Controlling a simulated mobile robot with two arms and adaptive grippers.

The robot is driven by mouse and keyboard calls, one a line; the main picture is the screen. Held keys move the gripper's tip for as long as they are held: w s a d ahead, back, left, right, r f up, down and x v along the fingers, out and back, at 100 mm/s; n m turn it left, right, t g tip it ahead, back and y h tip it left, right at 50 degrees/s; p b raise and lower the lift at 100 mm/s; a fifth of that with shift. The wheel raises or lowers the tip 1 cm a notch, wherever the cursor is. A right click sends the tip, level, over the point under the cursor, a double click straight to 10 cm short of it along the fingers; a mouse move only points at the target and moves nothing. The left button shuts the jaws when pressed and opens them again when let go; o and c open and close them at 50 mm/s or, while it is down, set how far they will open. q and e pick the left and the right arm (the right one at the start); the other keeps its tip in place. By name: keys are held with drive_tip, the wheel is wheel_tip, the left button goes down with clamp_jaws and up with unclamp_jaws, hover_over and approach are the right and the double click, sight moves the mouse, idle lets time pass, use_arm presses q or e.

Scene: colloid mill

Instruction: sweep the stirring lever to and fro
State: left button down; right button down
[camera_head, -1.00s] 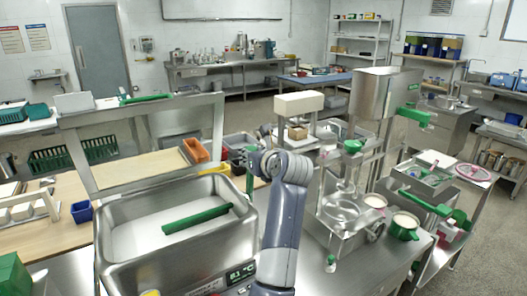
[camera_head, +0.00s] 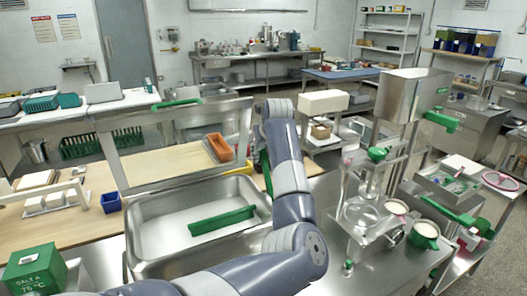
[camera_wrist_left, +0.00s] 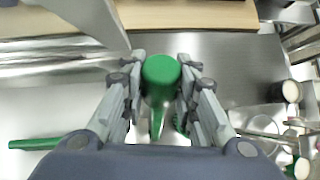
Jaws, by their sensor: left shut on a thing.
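The stirring lever shows its green round grip (camera_wrist_left: 160,76) in the left wrist view, between the two fingers of my left gripper (camera_wrist_left: 160,92). The fingers are shut on it from both sides. In the head view a strip of the green lever (camera_head: 265,171) shows beside my left wrist, which hides most of the gripper. A steel vat (camera_head: 130,232) stands to its left with pale contents. A green bar (camera_head: 221,221) lies slantwise inside the vat and also shows in the left wrist view (camera_wrist_left: 35,144). My right gripper is not in view.
A steel machine with a hopper (camera_head: 409,95) and a clear bowl (camera_head: 361,214) stands right of my arm. A green cup (camera_head: 424,236) is beside it. A frame (camera_head: 175,140) rises behind the vat, with an orange bin (camera_head: 219,147) beyond.

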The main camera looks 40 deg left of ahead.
use_arm(q)
drive_tip(key=c, duration=1.6)
unclamp_jaws()
drive_tip(key=shift+f, duration=0.1)
drive_tip(key=o, duration=0.4)
drive_tip(key=shift+w+a+f, duration=0.1)
drive_tip(key=shift+w+a, duration=0.05)
drive_tip(key=shift+a, duration=0.05)
drive_tip(key=v, duration=1.2)
